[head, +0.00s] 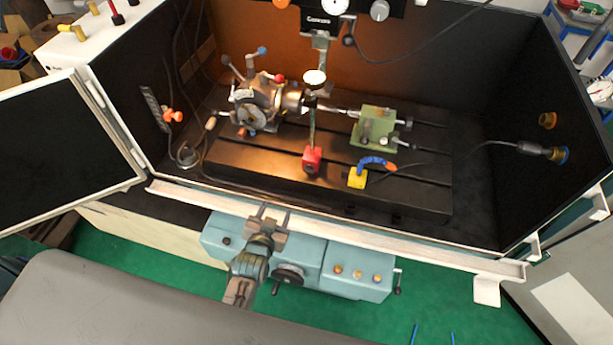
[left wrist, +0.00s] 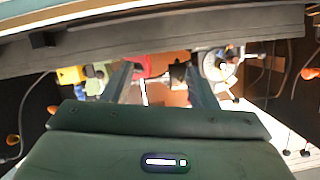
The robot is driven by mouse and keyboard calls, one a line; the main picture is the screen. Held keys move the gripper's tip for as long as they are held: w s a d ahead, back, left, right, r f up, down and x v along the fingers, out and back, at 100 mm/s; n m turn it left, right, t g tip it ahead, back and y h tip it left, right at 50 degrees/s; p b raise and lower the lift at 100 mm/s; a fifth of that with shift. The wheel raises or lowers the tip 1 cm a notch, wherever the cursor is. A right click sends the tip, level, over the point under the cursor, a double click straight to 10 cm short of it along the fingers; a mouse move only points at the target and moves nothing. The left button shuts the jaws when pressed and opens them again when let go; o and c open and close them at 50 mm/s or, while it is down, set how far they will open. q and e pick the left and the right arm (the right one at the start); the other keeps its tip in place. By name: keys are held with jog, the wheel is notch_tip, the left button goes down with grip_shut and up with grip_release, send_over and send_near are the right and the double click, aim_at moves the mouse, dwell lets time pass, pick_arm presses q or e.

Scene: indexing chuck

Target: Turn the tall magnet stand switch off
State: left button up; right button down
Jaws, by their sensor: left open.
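The tall magnet stand (head: 312,160) has a red base on the dark slotted table, with a thin post rising to a round white dial. Its switch is too small to make out. In the left wrist view the red base (left wrist: 150,64) shows partly, at the top between the fingers. My left gripper (head: 272,213) is open and empty, in front of the enclosure's front sill, below and left of the red base and apart from it. The left wrist view also shows its two spread fingers (left wrist: 158,72). My right gripper is not in view.
The pale front sill (head: 400,230) runs between my gripper and the table. An indexing chuck (head: 258,103) stands left of the stand, a green block (head: 373,128) right. A yellow base with a blue hose (head: 357,179) sits nearby. An open door (head: 60,150) is at left.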

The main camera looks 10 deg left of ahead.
aim_at(306, 182)
pick_arm(q)
jog(key=w+d+t+b, duration=0.1)
jog(key=w+d, duration=0.1)
jog(key=w, duration=0.2)
jog(key=w+d+t+b, duration=0.1)
jog(key=w+b, duration=0.1)
jog(key=w, duration=0.2)
jog(key=w+d+t+b, duration=0.1)
jog(key=w+d+b, duration=0.1)
jog(key=w, duration=0.2)
jog(key=shift+w+d+m+t, duration=0.15)
jog(key=shift+d+m+t, duration=0.15)
jog(key=shift+t, duration=0.1)
jog(key=shift+w+r+b, duration=0.2)
jog(key=shift+w+b, duration=0.25)
jog(key=shift+w, duration=0.3)
jog(key=shift+c, duration=0.4)
jog(key=c, duration=0.9)
jog(key=shift+n, duration=1.6)
